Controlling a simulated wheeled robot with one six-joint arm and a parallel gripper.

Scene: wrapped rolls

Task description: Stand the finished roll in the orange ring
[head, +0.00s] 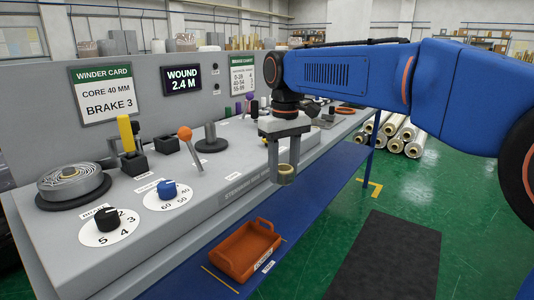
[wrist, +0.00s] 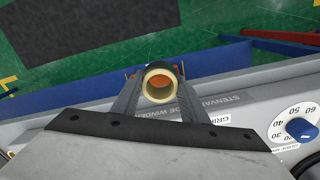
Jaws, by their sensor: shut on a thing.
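My gripper (head: 284,165) points down in front of the bench's front edge, shut on a small cream-tan roll (head: 286,175). In the wrist view the roll (wrist: 160,84) sits between the two fingers, its open core facing the camera. Orange shows through the core and beside the fingers; I cannot tell for certain what it belongs to. In the head view a flat orange ring-like shape (head: 349,108) lies on the bench top, beyond my gripper to the right. It is small and partly hidden, so its details are unclear. The held roll is well apart from it.
An orange tray (head: 240,262) sits on the blue lower ledge (head: 315,192). The bench top carries a wound reel (head: 72,184), dials, an orange-knobbed lever (head: 190,146) and a dark spindle (head: 209,140). Wrapped rolls (head: 400,133) lie on the green floor.

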